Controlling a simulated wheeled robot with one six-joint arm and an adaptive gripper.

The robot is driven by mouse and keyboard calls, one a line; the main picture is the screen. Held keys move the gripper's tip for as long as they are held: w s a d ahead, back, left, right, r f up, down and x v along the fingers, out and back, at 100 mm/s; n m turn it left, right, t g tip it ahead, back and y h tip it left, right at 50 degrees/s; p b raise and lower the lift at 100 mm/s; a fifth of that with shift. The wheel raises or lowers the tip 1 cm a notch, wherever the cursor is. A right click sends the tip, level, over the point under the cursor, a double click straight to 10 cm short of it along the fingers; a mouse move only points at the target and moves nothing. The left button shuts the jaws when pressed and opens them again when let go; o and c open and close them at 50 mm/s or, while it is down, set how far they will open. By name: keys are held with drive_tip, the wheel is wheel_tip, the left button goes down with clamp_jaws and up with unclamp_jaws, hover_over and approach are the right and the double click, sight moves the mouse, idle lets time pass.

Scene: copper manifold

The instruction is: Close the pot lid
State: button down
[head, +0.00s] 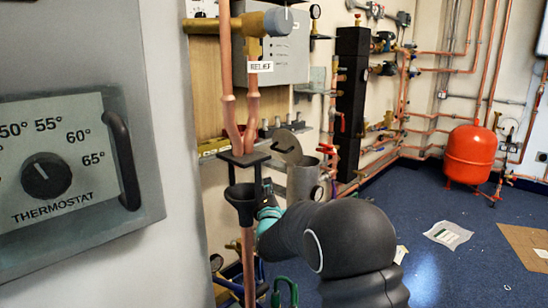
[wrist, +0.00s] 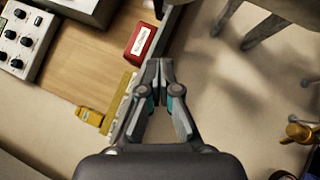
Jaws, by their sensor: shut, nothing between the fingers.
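The pot (head: 303,182) is a grey cylinder in the middle of the head view, beyond my arm. Its round grey lid (head: 287,146) stands raised and tilted at the pot's upper left, so the pot is open. My gripper (wrist: 160,82) is shut and empty in the wrist view, its fingertips together. In the head view the gripper is to the left of the pot, low and apart from the lid in the picture, partly hidden by a black funnel. Grey rounded shapes at the top right of the wrist view are cut off; I cannot tell if they are the pot.
The black funnel (head: 243,197) and copper pipes (head: 227,70) stand close to the gripper. A thermostat panel (head: 60,175) fills the left. A red box (wrist: 141,39) and a yellow block (wrist: 89,116) lie near the fingers. A red tank (head: 469,152) stands far right; the blue floor is mostly open.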

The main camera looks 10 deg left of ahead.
drive_tip(key=d+p+x, duration=0.1)
drive_tip(key=d+x, duration=0.1)
drive_tip(key=x, duration=1.1)
drive_tip(key=shift+d+r, duration=0.25)
drive_tip(key=shift+r, duration=0.1)
drive_tip(key=shift+r, duration=0.15)
